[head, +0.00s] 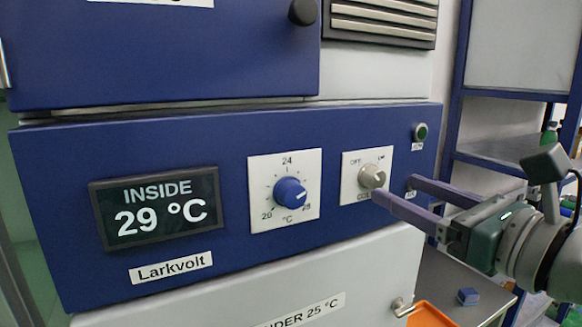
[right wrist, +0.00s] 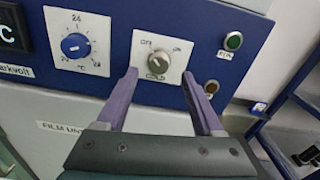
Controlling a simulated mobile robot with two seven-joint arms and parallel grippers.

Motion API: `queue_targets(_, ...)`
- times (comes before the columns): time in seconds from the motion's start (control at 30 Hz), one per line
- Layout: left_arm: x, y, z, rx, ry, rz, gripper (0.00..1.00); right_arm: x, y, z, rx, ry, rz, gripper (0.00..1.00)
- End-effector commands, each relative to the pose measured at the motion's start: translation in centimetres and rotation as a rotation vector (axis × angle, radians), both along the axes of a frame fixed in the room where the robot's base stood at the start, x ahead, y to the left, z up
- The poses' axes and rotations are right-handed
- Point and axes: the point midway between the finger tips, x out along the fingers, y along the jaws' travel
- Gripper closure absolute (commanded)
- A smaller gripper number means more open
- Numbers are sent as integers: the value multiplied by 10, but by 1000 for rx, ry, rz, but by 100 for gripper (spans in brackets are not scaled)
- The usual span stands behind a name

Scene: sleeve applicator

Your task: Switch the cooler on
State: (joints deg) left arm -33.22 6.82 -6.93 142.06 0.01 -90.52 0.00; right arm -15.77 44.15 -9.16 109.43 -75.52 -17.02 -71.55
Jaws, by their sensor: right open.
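The cooler's grey rotary switch (head: 372,177) sits on a white plate marked OFF and, less clearly, ON, on the blue panel; its label below is partly covered. It also shows in the right wrist view (right wrist: 159,62). Its pointer direction is too small to tell surely. My right gripper (head: 394,188) is open, its purple fingers reaching toward the panel. In the right wrist view the fingertips (right wrist: 160,74) lie to either side of the switch and a little below it; contact is not clear. My left gripper is not in view.
A display (head: 156,208) reads INSIDE 29 °C. A blue temperature dial (head: 290,192) is left of the switch. A green round button or lamp (head: 421,132) is at upper right. Below are an orange tray (head: 430,315) and a small blue block (head: 468,297). Blue shelving (head: 500,153) stands right.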

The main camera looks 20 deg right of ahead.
Motion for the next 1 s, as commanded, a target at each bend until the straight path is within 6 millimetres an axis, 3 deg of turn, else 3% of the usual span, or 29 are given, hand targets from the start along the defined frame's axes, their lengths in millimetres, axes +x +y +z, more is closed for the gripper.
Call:
queue_targets(0.3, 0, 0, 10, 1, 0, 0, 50, 35, 3, 1, 2, -1, -1, 31)
queue_targets(0.7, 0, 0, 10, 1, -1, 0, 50, 40, 4, 0, 3, 0, 0, 32)
queue_targets(1.0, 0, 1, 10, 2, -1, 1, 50, 40, 4, 0, 3, 0, 0, 66)
